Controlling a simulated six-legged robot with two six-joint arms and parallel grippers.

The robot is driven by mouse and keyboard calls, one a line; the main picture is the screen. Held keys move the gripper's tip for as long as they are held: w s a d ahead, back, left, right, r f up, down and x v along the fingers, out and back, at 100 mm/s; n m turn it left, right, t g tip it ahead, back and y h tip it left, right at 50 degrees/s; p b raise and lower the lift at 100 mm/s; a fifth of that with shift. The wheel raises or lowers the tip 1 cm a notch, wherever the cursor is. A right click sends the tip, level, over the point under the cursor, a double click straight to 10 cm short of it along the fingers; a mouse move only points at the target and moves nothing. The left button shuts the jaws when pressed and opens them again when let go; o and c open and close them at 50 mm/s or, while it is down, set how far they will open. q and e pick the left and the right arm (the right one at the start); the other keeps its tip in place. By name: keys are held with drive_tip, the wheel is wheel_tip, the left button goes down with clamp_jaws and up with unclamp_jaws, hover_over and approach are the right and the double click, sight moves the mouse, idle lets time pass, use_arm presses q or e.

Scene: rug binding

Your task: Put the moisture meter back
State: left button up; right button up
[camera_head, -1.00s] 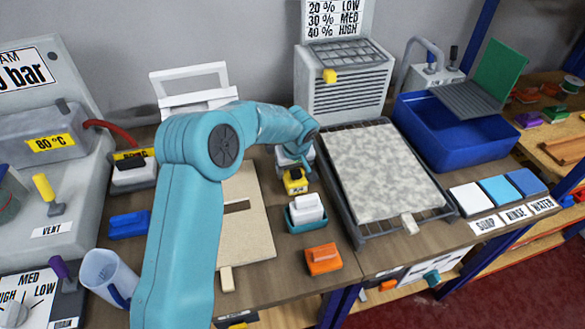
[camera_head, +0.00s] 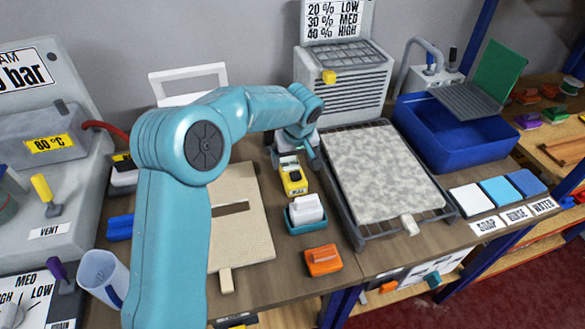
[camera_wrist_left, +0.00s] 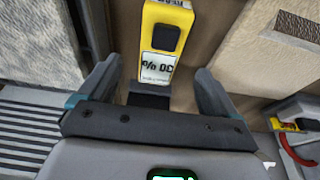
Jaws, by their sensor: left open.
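The moisture meter (camera_head: 293,181) is a small yellow device with a dark button and a pale display. It lies on the wooden bench between the flat board and the rug rack. In the left wrist view the meter (camera_wrist_left: 162,40) shows close up, with a dark part at its near end. My left gripper (camera_head: 289,153) is over the meter's far end. In the wrist view its two fingers (camera_wrist_left: 158,92) are apart, one on each side of the meter's dark end, with gaps visible. Whether the dark end touches the bench is unclear. My right gripper is not in view.
A teal holder with a white block (camera_head: 306,212) and an orange block (camera_head: 323,260) stand just in front of the meter. The mottled rug (camera_head: 382,175) on its rack is close on the right. The pale board (camera_head: 245,245) lies left, below my arm. A grey heater (camera_head: 342,90) stands behind.

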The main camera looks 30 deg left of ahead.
use_arm(q)
drive_tip(key=v, duration=0.5)
drive_tip(key=shift+r, duration=0.15)
drive_tip(key=shift+w, duration=0.1)
drive_tip(key=shift+d, duration=0.1)
